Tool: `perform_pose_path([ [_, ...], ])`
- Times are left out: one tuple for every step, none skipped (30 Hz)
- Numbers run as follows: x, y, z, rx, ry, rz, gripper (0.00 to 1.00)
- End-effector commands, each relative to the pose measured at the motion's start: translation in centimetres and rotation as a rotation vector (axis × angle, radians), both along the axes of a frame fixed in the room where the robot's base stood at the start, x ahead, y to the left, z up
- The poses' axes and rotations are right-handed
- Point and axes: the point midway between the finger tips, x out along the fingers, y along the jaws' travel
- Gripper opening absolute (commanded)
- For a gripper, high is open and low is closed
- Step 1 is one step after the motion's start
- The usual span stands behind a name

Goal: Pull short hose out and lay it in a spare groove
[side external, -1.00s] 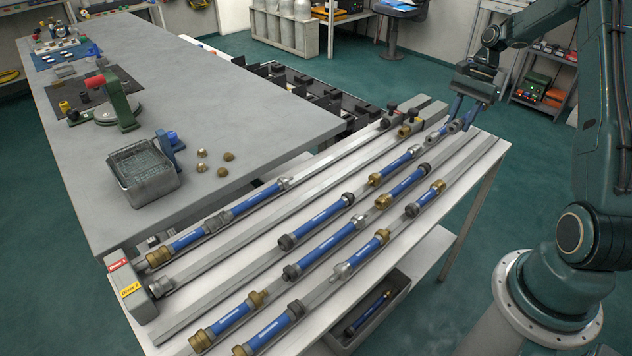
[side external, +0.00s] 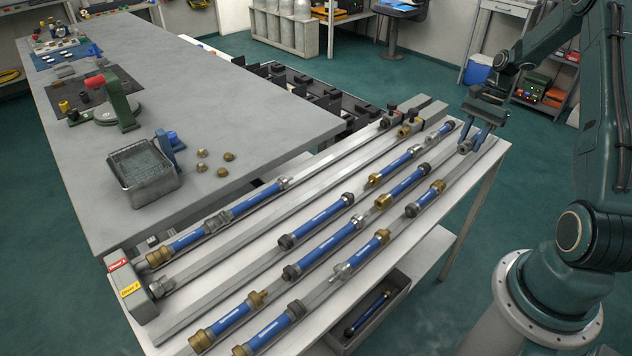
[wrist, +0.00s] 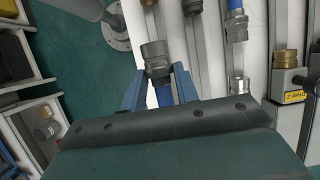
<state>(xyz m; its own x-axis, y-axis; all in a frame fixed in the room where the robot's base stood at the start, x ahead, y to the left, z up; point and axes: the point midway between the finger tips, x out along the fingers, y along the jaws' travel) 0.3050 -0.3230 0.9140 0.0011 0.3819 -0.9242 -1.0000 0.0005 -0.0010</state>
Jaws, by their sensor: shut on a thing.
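My gripper (side external: 478,140) is over the far right end of the hose rack and is shut on a short blue hose with a grey coupling (side external: 464,147). The wrist view shows this coupling (wrist: 155,56) ahead of the fingers, and a bit of blue hose (wrist: 165,96) between them. The hose's other end is hidden by my gripper. The held hose lines up with the rightmost groove (side external: 445,180) near the table edge. I cannot tell whether it touches the groove floor. Another blue hose (side external: 441,134) lies in the groove to the left.
A manifold block with red and yellow labels (side external: 133,290) stands at the near left end. A grey bin (side external: 362,335) holding a hose sits on the lower shelf. A grey bench (side external: 240,110) stands left.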

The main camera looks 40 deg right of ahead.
Motion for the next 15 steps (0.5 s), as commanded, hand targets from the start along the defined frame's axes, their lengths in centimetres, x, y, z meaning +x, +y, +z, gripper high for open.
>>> perform_pose_path([
  [0.0, 0.0, -0.1, 0.000, 0.000, 0.000, 0.00],
  [0.0, 0.0, -0.2, 0.000, 0.000, 0.000, 0.00],
  [0.0, 0.0, -0.3, 0.000, 0.000, 0.000, 0.00],
  [0.0, 0.0, -0.4, 0.000, 0.000, 0.000, 0.00],
  [0.0, 0.0, -0.6, 0.000, 0.000, 0.000, 0.00],
  [0.0, 0.0, -0.8, 0.000, 0.000, 0.000, 0.00],
  [0.0, 0.0, -0.9, 0.000, 0.000, 0.000, 0.00],
  [0.0, 0.0, -1.1, 0.000, 0.000, 0.000, 0.00],
  [0.0, 0.0, -1.4, 0.001, 0.000, 0.000, 0.00],
  [0.0, 0.0, -1.6, 0.001, 0.000, 0.000, 0.00],
  [0.0, 0.0, -1.8, 0.001, 0.000, 0.000, 0.00],
  [0.0, 0.0, -2.0, 0.001, 0.001, 0.000, 0.00],
  [0.0, 0.0, -2.2, 0.001, 0.001, 0.000, 0.00],
  [0.0, 0.0, -2.4, 0.001, 0.001, 0.000, 0.00],
  [0.0, 0.0, -2.7, 0.000, 0.000, 0.000, 0.00],
])
